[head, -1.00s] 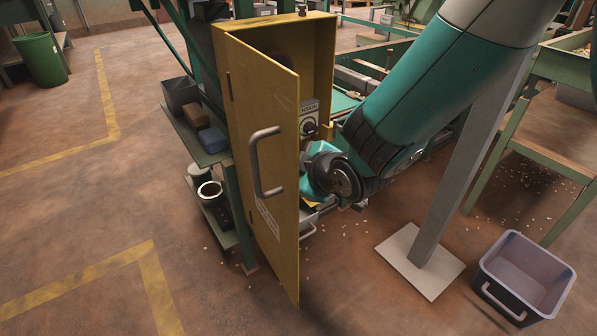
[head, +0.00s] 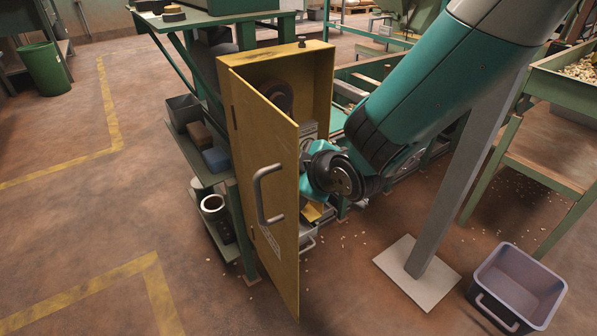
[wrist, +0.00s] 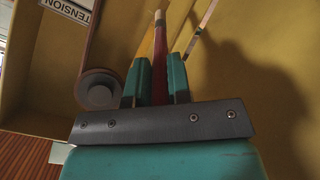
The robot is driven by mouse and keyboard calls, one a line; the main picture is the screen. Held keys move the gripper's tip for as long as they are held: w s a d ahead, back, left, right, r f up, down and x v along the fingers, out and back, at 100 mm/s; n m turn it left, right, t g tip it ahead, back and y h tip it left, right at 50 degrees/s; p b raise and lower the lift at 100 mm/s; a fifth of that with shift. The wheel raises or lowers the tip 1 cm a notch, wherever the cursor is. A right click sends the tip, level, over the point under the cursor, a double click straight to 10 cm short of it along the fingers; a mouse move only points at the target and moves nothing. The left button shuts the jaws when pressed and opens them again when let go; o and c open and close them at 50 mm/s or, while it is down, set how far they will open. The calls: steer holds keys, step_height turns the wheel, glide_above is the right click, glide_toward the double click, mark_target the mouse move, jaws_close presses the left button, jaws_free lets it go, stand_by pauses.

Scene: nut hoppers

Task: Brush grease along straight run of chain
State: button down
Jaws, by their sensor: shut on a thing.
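My gripper (wrist: 154,82) shows in the wrist view, its two teal fingers shut on the red handle of a brush (wrist: 160,55). The handle points away from me into the yellow cabinet, with a pale band towards its far end; I cannot make out the bristles. In the head view my wrist is at the cabinet opening, and the open door and wrist hide the fingers and brush. A dark round wheel (head: 277,95) sits inside the upper cabinet (head: 318,85). I cannot make out the chain clearly in either view.
The yellow door (head: 262,150) stands open just left of my wrist. A grey post (head: 450,185) and a bin (head: 518,285) stand to the right.

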steer(key=shift+r+p, duration=1)
steer(key=shift+r, duration=0.55)
step_height(320, 180, down, 12)
steer(key=b, duration=0.9)
steer(key=shift+f, duration=0.1)
steer(key=shift+s+d+b, duration=0.15)
steer(key=shift+s+d, duration=0.4)
steer(key=shift+s, duration=0.25)
steer(key=shift+s+d+b, duration=0.1)
steer(key=shift+s+d, duration=0.45)
steer(key=shift+s, duration=0.3)
steer(key=shift+s+d+b, duration=0.15)
steer(key=shift+s+d, duration=0.4)
steer(key=shift+s, duration=0.35)
steer(key=shift+s+d, duration=0.85)
steer(key=shift+s, duration=0.3)
